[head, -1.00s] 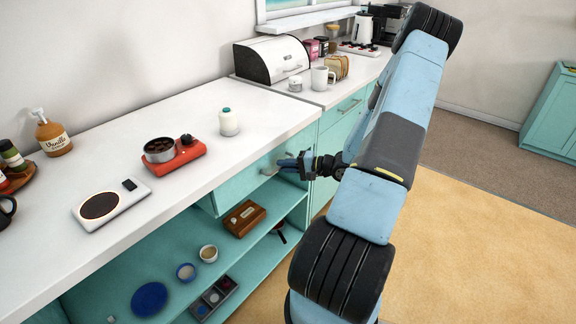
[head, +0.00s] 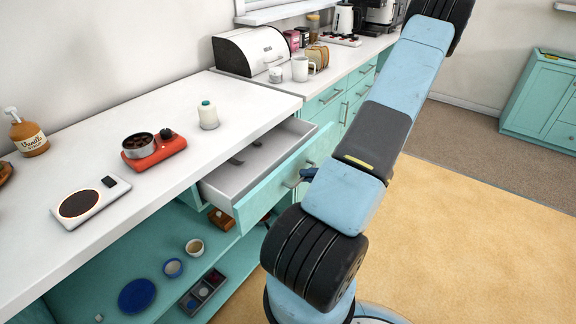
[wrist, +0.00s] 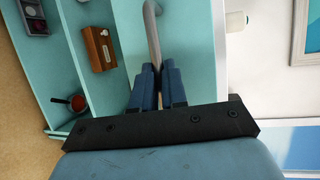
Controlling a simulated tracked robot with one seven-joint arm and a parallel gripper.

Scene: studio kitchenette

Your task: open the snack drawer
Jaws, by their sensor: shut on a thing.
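A teal drawer (head: 275,187) under the white counter stands pulled well out, its pale inside showing. A dark, flat item (head: 237,161) lies toward its back; I cannot tell what it is. The drawer's metal handle (head: 291,183) is on its front, and it also shows in the wrist view as a curved grey bar (wrist: 152,30). My gripper (wrist: 158,72) is shut on the handle, with its blue fingers on either side of the bar. In the head view the gripper is mostly hidden behind my arm, with only a blue finger part showing at the handle.
The open shelf below holds a wooden box (wrist: 99,48), small bowls, a blue plate (head: 137,296) and a divided tray (head: 203,291). A red burner (head: 154,150) and a white bottle (head: 208,115) stand on the counter above. The tan floor (head: 460,230) to the right is clear.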

